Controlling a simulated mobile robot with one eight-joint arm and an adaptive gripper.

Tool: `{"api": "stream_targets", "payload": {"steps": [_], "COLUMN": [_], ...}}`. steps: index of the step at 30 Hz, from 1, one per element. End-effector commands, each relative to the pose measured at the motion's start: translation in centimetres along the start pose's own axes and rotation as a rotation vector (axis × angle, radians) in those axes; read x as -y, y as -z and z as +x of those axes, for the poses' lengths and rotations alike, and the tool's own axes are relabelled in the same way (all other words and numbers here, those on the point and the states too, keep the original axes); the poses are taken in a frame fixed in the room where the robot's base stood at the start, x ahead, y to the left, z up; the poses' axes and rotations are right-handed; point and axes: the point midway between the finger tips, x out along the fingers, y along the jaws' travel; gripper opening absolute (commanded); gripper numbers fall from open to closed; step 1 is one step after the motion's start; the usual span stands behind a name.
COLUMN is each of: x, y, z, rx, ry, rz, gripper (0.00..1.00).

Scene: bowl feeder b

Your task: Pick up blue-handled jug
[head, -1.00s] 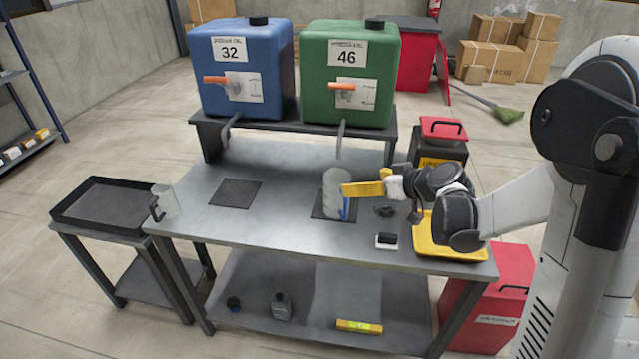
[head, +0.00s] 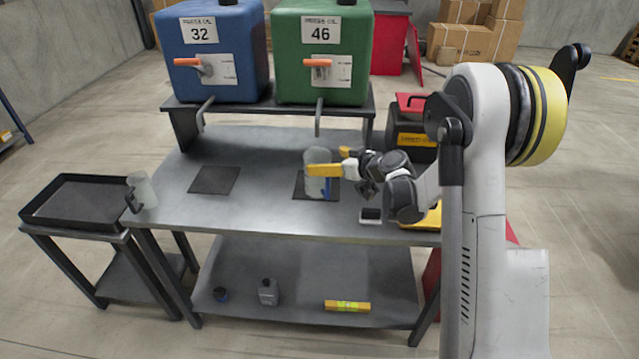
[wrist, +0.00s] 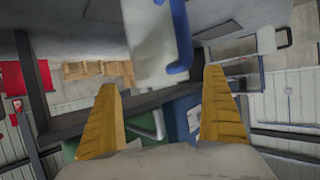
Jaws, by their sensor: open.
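The blue-handled jug (head: 316,173) is pale and see-through and stands upright on the right dark mat under the green tank's spout. Its blue handle (wrist: 180,36) shows at the top of the wrist view, beside the jug's pale body (wrist: 150,45). My gripper (head: 328,162) reaches in from the right, its yellow fingers at the jug and partly covering it. In the wrist view the two yellow fingers (wrist: 160,95) are spread wide, with the jug ahead of and between their tips. I cannot tell whether a finger touches it.
A dark-handled jug (head: 142,190) stands at the table's left end near a black tray (head: 45,212). Blue tank 32 (head: 212,80) and green tank 46 (head: 295,85) sit on a raised shelf. A small black-and-white block (head: 371,216) lies close under my arm. The left mat (head: 214,180) is empty.

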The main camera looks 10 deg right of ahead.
Motion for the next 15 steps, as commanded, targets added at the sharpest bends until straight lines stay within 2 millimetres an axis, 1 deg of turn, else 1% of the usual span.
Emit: {"api": "stream_targets", "payload": {"steps": [1, 4, 6, 11, 12, 14, 15], "x": [0.3, 0.1, 0.1, 0.1, 0.1, 0.1, 0.1], "y": [-0.4, -0.2, -0.1, 0.0, 0.0, 0.0, 0.0], "z": [1.1, 2.4, 2.8, 2.7, 2.7, 2.7, 2.7], "rx": [0.0, 0.0, 0.0, 0.0, 0.0, 0.0, 0.0], "ry": [0.003, 0.002, 0.001, 0.001, 0.001, 0.001, 0.001], "rz": [-0.001, -0.001, 0.0, 0.0, 0.0, 0.0, 0.0], "gripper": [0.98, 0.98, 0.98, 0.98, 0.92, 0.73, 0.61]}}
